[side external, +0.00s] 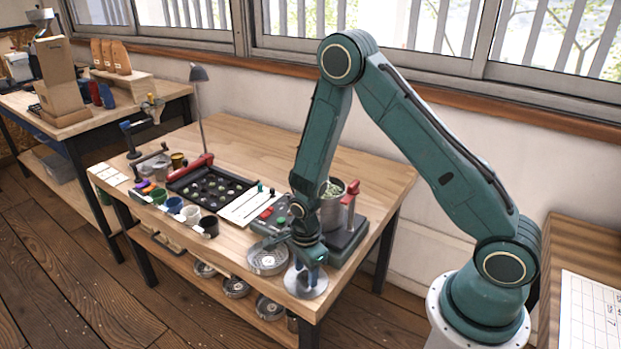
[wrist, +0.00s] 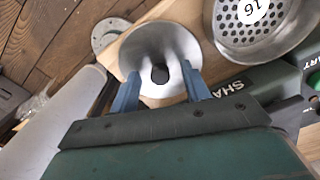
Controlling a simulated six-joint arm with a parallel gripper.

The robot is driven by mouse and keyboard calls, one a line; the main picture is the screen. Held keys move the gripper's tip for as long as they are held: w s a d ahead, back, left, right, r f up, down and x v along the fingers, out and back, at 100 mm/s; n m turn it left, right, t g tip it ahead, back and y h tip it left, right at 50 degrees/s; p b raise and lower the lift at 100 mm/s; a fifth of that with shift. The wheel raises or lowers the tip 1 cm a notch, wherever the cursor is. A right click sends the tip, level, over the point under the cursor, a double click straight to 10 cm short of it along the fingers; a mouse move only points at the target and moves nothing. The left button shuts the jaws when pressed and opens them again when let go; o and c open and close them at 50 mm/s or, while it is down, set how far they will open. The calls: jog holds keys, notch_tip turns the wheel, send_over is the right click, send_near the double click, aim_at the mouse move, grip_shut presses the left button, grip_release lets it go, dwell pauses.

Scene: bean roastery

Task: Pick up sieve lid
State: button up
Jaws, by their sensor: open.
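The sieve lid (side external: 306,286) is a shiny round metal disc at the front right corner of the wooden bench. In the wrist view the lid (wrist: 153,33) shows a dark knob (wrist: 160,74) at its centre. My gripper (side external: 308,266) points down over the lid. In the wrist view my gripper (wrist: 160,82) is open, its two blue fingers on either side of the knob with gaps between. Whether the fingertips touch the lid cannot be told. The fingers hide part of the disc.
A perforated sieve marked 16 (wrist: 285,32) lies close beside the lid; it also shows in the side view (side external: 267,250). A green-based machine (side external: 345,246) with a metal container stands behind. The bench edge is near. More sieves (side external: 236,287) lie on the shelf below.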

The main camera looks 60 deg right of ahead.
aim_at(306, 273)
grip_shut()
dwell(0.3)
jog(key=shift+r, duration=0.1)
notch_tip(306, 273, up, 20)
dwell(1.0)
dwell(0.5)
jog(key=w+d+r+m, duration=0.2)
jog(key=d, duration=0.6)
jog(key=w+d+r+m, duration=0.2)
jog(key=d, duration=0.6)
jog(key=shift+w+r+m, duration=0.2)
jog(key=shift+w+m, duration=0.1)
jog(key=shift+w, duration=0.05)
